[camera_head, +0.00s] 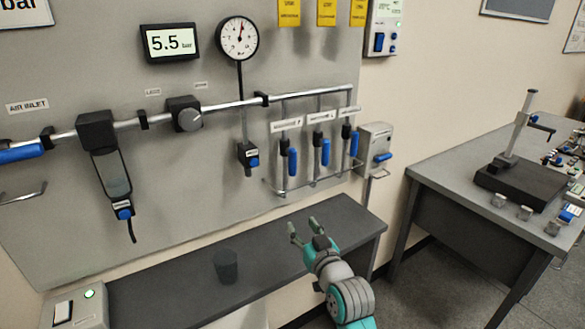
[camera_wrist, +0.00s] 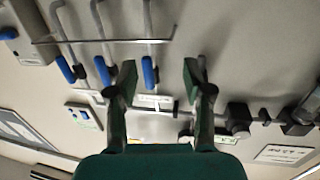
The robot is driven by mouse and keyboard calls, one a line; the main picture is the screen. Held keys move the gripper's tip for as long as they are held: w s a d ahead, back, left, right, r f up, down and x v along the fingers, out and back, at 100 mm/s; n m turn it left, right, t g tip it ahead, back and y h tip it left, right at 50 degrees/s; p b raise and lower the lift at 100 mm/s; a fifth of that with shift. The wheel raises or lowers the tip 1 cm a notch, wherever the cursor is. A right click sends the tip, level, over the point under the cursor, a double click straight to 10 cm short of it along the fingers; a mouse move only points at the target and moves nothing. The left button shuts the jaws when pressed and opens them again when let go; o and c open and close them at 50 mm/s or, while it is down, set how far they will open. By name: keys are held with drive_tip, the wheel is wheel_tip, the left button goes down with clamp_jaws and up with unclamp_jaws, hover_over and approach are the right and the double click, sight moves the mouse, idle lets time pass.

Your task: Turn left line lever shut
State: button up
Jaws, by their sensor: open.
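The left line lever (camera_head: 292,161) is a blue handle on the leftmost of three thin vertical pipes on the grey panel. It lies upright, along its pipe. In the wrist view, which is upside down, the left line lever (camera_wrist: 149,72) shows between my fingertips, farther off and not touched. The middle lever (camera_head: 325,152) and right lever (camera_head: 354,143) are also blue and upright. My gripper (camera_head: 304,227) is open and empty, below and in front of the left line, above the shelf. It also shows in the wrist view (camera_wrist: 160,77) with its fingers wide apart.
A thin metal rail (camera_head: 310,186) runs across the lower ends of the pipes. A dark shelf (camera_head: 175,286) below carries a dark cup (camera_head: 226,266). A grey box with a blue handle (camera_head: 376,150) is right of the lines. A workbench (camera_head: 455,180) stands further right.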

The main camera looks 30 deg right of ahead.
approach(294, 166)
drive_tip(key=w, duration=0.3)
drive_tip(key=w+d, duration=0.1)
drive_tip(key=w, duration=0.3)
drive_tip(key=w+d, duration=0.1)
drive_tip(key=w, duration=0.3)
drive_tip(key=shift+f, duration=0.15)
clamp_jaws()
